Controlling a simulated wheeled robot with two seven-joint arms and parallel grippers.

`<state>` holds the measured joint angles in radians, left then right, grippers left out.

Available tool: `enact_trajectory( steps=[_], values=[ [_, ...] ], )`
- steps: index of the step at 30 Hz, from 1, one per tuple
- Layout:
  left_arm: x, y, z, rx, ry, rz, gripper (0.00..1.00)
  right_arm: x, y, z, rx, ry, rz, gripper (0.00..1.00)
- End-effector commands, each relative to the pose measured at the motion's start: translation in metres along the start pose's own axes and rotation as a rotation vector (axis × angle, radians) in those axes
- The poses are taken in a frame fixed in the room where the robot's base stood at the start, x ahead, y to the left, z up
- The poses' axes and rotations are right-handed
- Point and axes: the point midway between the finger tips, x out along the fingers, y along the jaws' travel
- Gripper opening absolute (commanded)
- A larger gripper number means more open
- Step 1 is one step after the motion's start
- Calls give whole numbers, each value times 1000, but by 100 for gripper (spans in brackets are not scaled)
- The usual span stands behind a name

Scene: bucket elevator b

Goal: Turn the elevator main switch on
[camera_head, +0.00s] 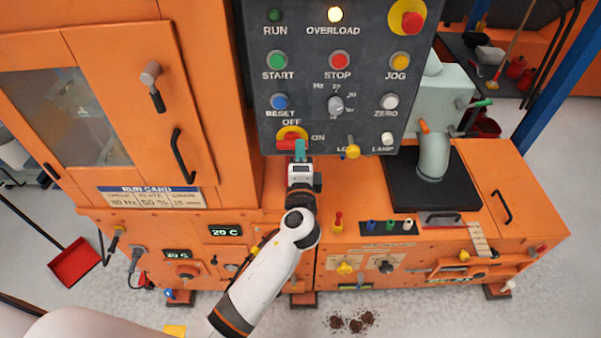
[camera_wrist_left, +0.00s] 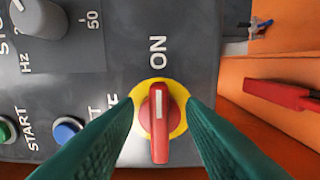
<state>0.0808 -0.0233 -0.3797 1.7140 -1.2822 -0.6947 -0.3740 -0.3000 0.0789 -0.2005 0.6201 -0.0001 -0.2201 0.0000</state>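The main switch is a red handle on a yellow round plate (camera_head: 291,134), low on the dark grey control panel (camera_head: 309,60), with OFF printed above it and ON to its right. In the left wrist view the red handle (camera_wrist_left: 160,125) lies in line with the ON label, its white stripe at the end toward ON. My left gripper (camera_head: 300,150) is just below and in front of the switch. Its teal fingers (camera_wrist_left: 160,145) are apart, one on each side of the handle, with gaps showing. My right gripper is not in view.
The OVERLOAD lamp (camera_head: 335,14) glows; the RUN lamp (camera_head: 274,15) looks dark green. A blue RESET button (camera_head: 279,102) and a yellow knob (camera_head: 351,148) are close to the switch. An orange cabinet door with a black handle (camera_head: 182,157) stands to the left.

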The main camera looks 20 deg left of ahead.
Motion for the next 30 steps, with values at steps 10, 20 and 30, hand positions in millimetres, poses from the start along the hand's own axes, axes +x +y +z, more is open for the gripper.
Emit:
enact_trajectory(
  steps=[10,20,30],
  values=[
    [-73,-5,0,-2,-1,-3,36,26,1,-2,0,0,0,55],
    [-107,-2,0,1,-1,-2,36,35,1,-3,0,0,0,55],
    [-108,-1,0,2,-1,-2,36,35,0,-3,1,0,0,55]
  ],
)
